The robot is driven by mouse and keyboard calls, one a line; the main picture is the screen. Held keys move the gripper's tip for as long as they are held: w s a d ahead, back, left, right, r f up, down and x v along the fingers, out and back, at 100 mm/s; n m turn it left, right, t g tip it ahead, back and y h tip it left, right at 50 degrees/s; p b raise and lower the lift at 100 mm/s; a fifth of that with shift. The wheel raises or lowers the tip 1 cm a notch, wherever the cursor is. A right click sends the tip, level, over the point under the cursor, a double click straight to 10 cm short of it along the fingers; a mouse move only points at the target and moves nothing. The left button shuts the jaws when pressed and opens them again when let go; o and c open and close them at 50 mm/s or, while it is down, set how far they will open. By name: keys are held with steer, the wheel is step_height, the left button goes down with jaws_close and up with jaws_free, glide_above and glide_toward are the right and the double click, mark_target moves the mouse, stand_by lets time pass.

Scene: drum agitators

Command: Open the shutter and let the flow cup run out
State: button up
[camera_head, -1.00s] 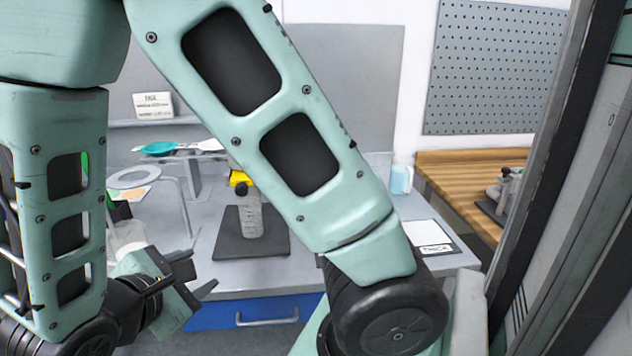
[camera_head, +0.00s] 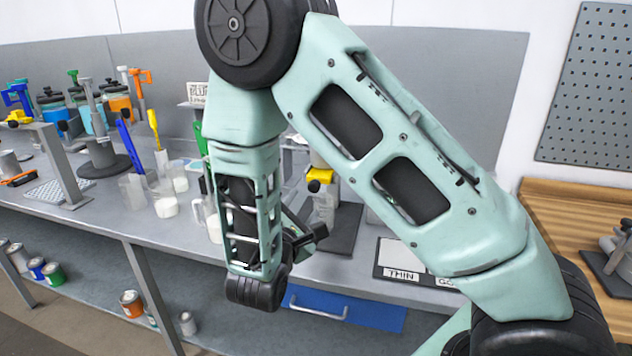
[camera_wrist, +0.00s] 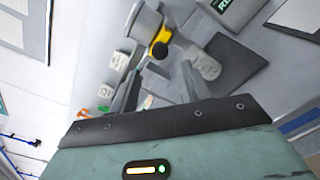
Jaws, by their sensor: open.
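A yellow part with a black knob (camera_head: 320,176) sits at the top of a grey cylinder (camera_head: 326,207) on a dark base plate (camera_head: 346,228), at the bench's front. I cannot tell whether the yellow part is the shutter, nor make out the flow cup clearly. In the wrist view the yellow part (camera_wrist: 160,46) and the cylinder (camera_wrist: 206,66) lie beyond my fingers. My gripper (camera_wrist: 160,88) is open with nothing clearly between its fingers, and apart from the yellow part. In the head view my gripper (camera_head: 308,236) is partly hidden by my forearm, beside the cylinder.
Beakers (camera_head: 134,192) and a stirrer stand (camera_head: 103,155) are on the bench left of my arm. A card marked THIN (camera_head: 401,274) lies to the right. A wooden bench (camera_head: 570,215) stands at right.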

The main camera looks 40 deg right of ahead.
mark_target(313, 189)
steer(key=p+x, duration=0.3)
steer(key=x, duration=0.7)
